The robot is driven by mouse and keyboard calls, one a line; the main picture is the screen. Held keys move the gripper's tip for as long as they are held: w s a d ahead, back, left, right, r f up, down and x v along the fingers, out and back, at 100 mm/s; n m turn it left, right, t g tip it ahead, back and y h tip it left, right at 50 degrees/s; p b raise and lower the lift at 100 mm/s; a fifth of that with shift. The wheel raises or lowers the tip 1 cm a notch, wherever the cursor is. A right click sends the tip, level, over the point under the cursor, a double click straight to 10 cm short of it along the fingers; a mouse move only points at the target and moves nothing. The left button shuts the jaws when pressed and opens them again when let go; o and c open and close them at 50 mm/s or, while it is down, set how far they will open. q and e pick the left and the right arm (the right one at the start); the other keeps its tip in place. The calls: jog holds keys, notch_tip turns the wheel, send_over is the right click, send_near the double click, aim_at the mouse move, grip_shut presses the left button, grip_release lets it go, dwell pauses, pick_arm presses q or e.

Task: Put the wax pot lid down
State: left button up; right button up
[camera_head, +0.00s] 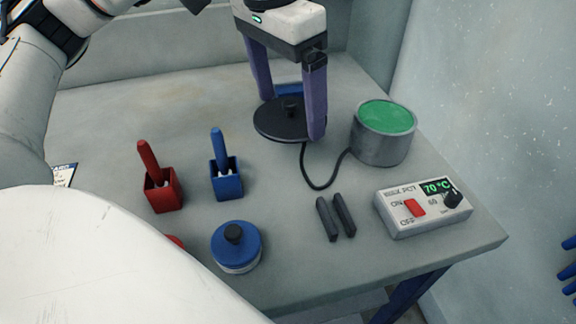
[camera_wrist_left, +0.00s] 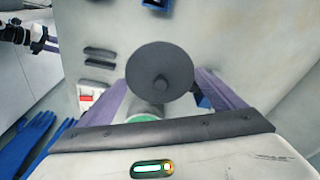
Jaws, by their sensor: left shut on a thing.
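The wax pot lid (camera_head: 277,127) is a flat dark disc with a small black knob. My left gripper (camera_head: 291,119) is shut on it, with its purple fingers on opposite sides of the disc. The lid (camera_wrist_left: 160,65) also shows between the fingers in the left wrist view. I cannot tell whether it touches the table. The wax pot (camera_head: 383,150), a grey cylinder of green wax, stands open to its right. What looks like my right gripper (camera_wrist_left: 38,38) is small at the left edge of the wrist view, its jaws unclear.
The control box (camera_head: 425,207) reads 70 °C, and a cable runs from the pot. Two dark bars (camera_head: 336,218) lie beside the box. A red holder (camera_head: 162,192), a blue holder (camera_head: 227,182) and a blue jar (camera_head: 236,253) stand at the left. The table's back left is clear.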

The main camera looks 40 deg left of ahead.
aim_at(289, 166)
pick_arm(q)
notch_tip(289, 166, down, 10)
jog(key=shift+s+f+b, duration=0.1)
jog(key=shift+s+b, duration=0.05)
jog(key=shift+b, duration=0.15)
jog(key=shift+f, duration=0.15)
jog(key=o, duration=0.9)
jog(key=r, duration=0.4)
jog(key=s+r, duration=0.1)
jog(key=r, duration=0.2)
jog(key=r+p, duration=0.1)
jog(key=r, duration=0.3)
jog(key=shift+s+a+r, duration=0.25)
jog(key=shift+r, duration=0.05)
jog(key=shift+s+r, duration=0.1)
jog(key=shift+r, duration=0.3)
